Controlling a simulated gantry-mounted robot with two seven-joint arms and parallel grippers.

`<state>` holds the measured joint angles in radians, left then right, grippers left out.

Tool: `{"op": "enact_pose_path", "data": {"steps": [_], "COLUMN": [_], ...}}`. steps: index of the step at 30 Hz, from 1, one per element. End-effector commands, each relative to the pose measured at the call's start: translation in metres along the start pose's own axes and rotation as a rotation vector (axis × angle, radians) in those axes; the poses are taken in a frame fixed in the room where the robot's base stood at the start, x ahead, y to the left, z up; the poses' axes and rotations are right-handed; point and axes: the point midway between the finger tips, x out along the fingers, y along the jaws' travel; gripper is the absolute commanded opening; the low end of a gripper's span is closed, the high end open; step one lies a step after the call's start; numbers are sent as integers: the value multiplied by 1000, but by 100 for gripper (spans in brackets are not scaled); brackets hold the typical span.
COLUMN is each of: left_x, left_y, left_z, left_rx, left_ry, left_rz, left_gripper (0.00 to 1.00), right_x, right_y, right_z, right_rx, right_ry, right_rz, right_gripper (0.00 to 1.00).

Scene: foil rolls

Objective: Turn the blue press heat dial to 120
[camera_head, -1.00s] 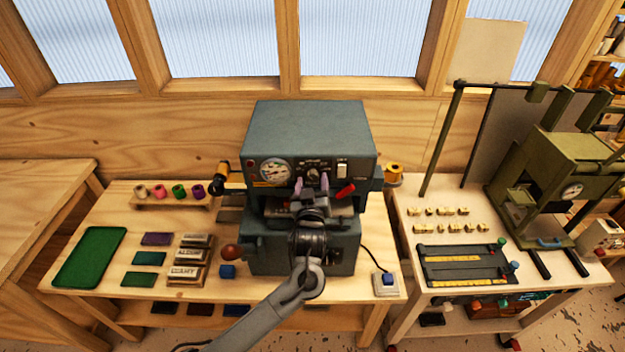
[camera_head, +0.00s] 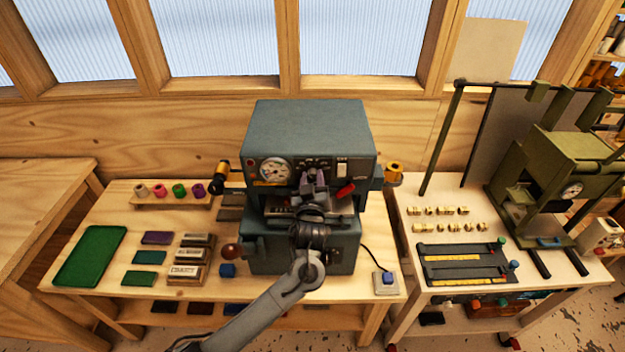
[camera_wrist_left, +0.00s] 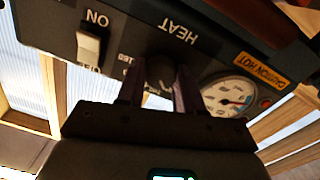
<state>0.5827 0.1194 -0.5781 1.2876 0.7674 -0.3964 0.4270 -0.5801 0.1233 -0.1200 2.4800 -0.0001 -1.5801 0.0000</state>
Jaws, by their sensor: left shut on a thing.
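The blue-grey press (camera_head: 310,128) stands on the wooden bench, with its heat dial (camera_head: 311,168) on the front panel. In the left wrist view the dark dial (camera_wrist_left: 161,70) sits under the upside-down word HEAT. My left gripper (camera_head: 314,180) reaches the panel from the front, its purple fingers shut on the dial. In the left wrist view the fingers of the left gripper (camera_wrist_left: 160,82) lie on either side of the dial. They hide much of its scale, so I cannot read its setting. My right gripper is not in view.
A round gauge (camera_head: 275,170) is left of the dial and a white rocker switch (camera_head: 342,170) is right of it. A red lever (camera_head: 346,189) sticks out below the switch. Stamp blocks and a green tray (camera_head: 90,256) lie on the bench at left.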

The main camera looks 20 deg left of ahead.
Motion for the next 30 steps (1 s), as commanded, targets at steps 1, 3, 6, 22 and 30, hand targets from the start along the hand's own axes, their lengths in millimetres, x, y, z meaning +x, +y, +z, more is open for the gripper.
{"op": "enact_pose_path", "data": {"steps": [1, 3, 6, 22, 30], "left_x": [0, 0, 0, 0, 0], "left_y": [0, 0, 0, 1, 1], "left_z": [0, -1, -1, -3, -3], "left_rx": [3, 11, 37, 432, 685], "left_ry": [0, -1, -2, -17, -24], "left_rz": [0, 0, -1, -6, -7], "left_gripper": [5, 5, 5, 5, 5], "right_x": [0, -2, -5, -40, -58], "right_y": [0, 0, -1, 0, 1], "right_z": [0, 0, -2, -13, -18], "right_rx": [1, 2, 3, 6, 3], "right_ry": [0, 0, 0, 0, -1], "right_rz": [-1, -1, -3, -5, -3], "right_gripper": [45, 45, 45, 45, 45]}}
